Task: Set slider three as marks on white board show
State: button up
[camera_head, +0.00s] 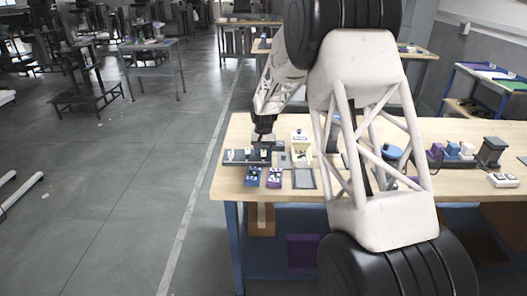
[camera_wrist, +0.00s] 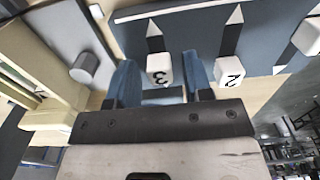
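The slider panel (camera_head: 236,162) is a dark blue-grey board with white knobs at the left end of the table in the head view. In the wrist view its surface (camera_wrist: 195,40) holds a white knob marked 3 (camera_wrist: 160,69), a knob marked 2 (camera_wrist: 229,68) and another white knob (camera_wrist: 308,36). Pale pointed shapes lie along the slots. My gripper (camera_wrist: 161,80) has its blue fingers on both sides of knob 3, with a gap visible on each side. In the head view my gripper (camera_head: 263,140) is over the panel, its fingertips unclear. I cannot clearly identify the white board's marks.
A cream stand (camera_head: 301,147) is right of the panel. Blue (camera_head: 253,176) and purple (camera_head: 275,177) blocks and a grey plate (camera_head: 304,179) lie in front. A grey plate with a round knob (camera_wrist: 85,67) is at left in the wrist view. My arm hides the table's middle.

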aim_at(263, 159)
grip_shut()
jog(key=shift+s, duration=1)
jog(key=shift+o, duration=0.6)
grip_release()
jog(key=shift+r, duration=0.1)
notch_tip(263, 159, up, 8)
